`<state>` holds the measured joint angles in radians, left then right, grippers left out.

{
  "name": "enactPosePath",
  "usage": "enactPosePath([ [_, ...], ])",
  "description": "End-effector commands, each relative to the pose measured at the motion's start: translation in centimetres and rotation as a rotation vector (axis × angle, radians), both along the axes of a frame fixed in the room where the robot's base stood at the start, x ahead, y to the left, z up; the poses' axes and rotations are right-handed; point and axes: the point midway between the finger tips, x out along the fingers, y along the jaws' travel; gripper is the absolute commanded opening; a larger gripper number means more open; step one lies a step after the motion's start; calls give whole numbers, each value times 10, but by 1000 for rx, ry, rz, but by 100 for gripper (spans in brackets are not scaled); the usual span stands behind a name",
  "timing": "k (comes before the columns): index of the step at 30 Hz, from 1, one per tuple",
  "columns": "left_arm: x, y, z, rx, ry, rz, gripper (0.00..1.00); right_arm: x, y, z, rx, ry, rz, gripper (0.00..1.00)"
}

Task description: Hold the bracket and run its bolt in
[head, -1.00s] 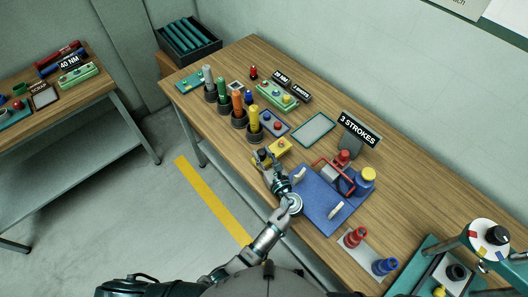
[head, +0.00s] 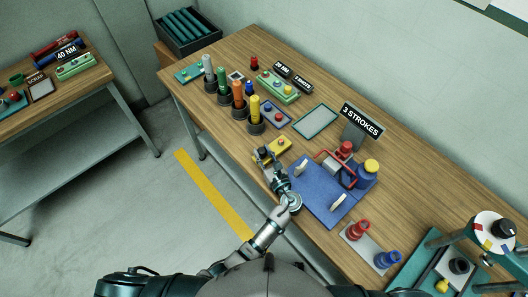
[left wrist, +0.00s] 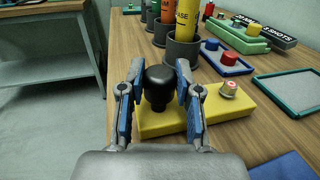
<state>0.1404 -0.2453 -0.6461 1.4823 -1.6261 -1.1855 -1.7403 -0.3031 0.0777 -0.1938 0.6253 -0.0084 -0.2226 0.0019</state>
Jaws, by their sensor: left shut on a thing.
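My left gripper (head: 267,155) is at the front edge of the bench, beside a yellow block (head: 280,146). In the left wrist view its fingers (left wrist: 160,97) are shut on a black knob (left wrist: 159,82) that stands on the left end of the yellow block (left wrist: 222,104). A small button with a reddish top (left wrist: 228,88) sits on the block's other end. I cannot tell for certain which thing is the bracket or its bolt. My right gripper is not in view.
A blue board (head: 316,203) with pale handles, a red frame (head: 334,166) and a yellow-capped blue cylinder (head: 368,174) lies right of the gripper. Coloured tubes in black cups (head: 255,126) stand behind. A "3 STROKES" sign (head: 361,120) and an empty framed pad (head: 315,121) are farther back.

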Motion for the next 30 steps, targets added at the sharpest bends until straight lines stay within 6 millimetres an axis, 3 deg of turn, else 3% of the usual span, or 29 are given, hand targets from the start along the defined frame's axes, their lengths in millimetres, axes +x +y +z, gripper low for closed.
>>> enactPosePath([
  [30,0,-1,-7,0,-1,0,0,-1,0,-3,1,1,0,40],
])
